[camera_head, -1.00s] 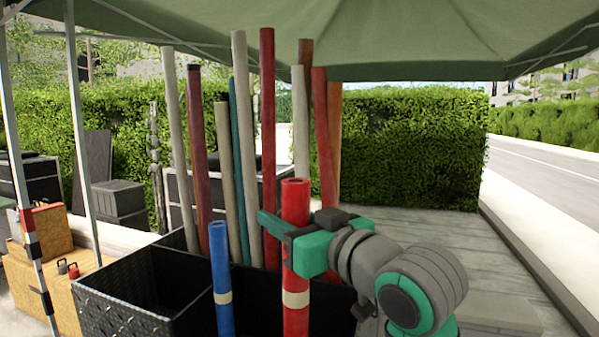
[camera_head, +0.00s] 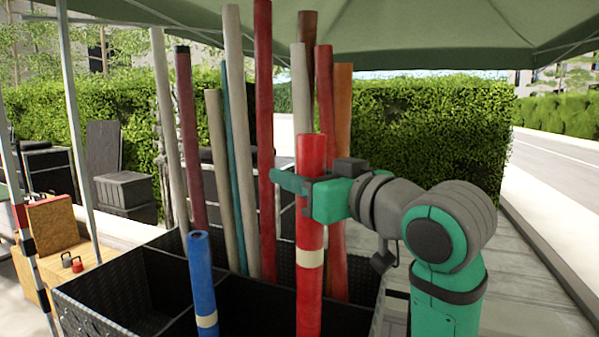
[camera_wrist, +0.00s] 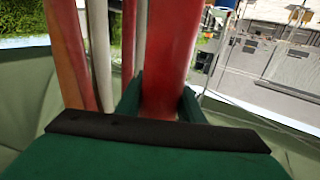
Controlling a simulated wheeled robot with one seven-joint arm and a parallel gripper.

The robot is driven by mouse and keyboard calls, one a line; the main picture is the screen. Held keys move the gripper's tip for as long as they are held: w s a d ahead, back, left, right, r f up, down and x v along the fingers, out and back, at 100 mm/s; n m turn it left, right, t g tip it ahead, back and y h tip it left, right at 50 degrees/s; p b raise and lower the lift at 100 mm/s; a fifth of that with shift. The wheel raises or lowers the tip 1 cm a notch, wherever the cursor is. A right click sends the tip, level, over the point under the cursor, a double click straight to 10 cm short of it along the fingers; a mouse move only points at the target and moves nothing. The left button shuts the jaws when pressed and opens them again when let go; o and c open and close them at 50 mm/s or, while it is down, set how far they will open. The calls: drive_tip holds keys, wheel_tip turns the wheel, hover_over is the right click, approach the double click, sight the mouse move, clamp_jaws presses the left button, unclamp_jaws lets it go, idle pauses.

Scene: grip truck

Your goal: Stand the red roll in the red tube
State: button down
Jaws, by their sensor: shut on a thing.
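A red roll (camera_head: 310,236) with a cream band stands upright in the head view, in front of the taller poles. My gripper (camera_head: 305,193) is shut on it below its top end. The roll's lower end is cut off by the bottom edge of the picture. In the wrist view the red roll (camera_wrist: 168,50) runs up between the two fingers of my gripper (camera_wrist: 160,102). I cannot make out a separate red tube for certain.
A black bin (camera_head: 90,318) with dividers stands below. A blue roll (camera_head: 203,280) with a cream band stands to the left. Several tall poles, among them a dark red one (camera_head: 264,120) and an orange one (camera_head: 342,110), rise close behind. A wooden box (camera_head: 55,225) is at the left.

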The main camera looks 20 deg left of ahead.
sight(309, 294)
wheel_tip(309, 294, down, 20)
drive_tip(key=shift+s+a, duration=0.2)
drive_tip(key=shift+s, duration=0.1)
idle(3.8)
drive_tip(key=shift+f, duration=0.45)
idle(0.7)
drive_tip(key=c, duration=1.1)
unclamp_jaws()
